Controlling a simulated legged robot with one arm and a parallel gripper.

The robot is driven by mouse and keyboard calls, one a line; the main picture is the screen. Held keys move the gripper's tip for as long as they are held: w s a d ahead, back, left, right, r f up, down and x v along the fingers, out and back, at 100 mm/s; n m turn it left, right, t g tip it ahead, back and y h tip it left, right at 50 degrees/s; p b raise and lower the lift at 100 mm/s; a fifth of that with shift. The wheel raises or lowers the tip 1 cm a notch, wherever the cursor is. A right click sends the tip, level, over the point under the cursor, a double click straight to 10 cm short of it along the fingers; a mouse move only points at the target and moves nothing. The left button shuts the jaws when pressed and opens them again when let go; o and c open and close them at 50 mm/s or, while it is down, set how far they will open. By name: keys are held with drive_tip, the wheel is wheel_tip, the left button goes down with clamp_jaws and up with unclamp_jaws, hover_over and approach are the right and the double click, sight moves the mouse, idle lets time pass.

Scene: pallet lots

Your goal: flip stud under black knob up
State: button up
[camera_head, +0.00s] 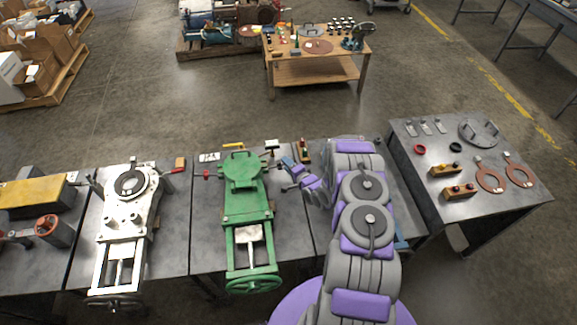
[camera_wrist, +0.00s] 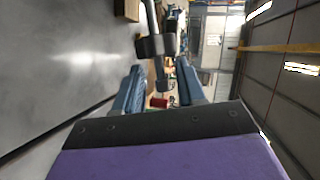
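My gripper (camera_head: 291,164) has two blue fingers and reaches left beside the green vise-like machine (camera_head: 243,205) on the middle bench. In the wrist view the fingers of my gripper (camera_wrist: 160,78) are spread apart. A grey rod with a dark block (camera_wrist: 156,46) shows ahead of and between them; I cannot tell whether anything touches. A small red part (camera_wrist: 158,103) also shows between the fingers.
A white machine (camera_head: 127,225) stands left of the green one. A red-and-black upright part (camera_head: 304,150) stands close behind my gripper. A right-hand table (camera_head: 430,190) holds rings and small blocks. Open floor (camera_head: 190,110) lies behind the benches.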

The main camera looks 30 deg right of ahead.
drive_tip(key=shift+c, duration=0.3)
drive_tip(key=shift+d, duration=0.15)
drive_tip(key=c, duration=0.5)
clamp_jaws()
drive_tip(key=shift+s+f, duration=0.1)
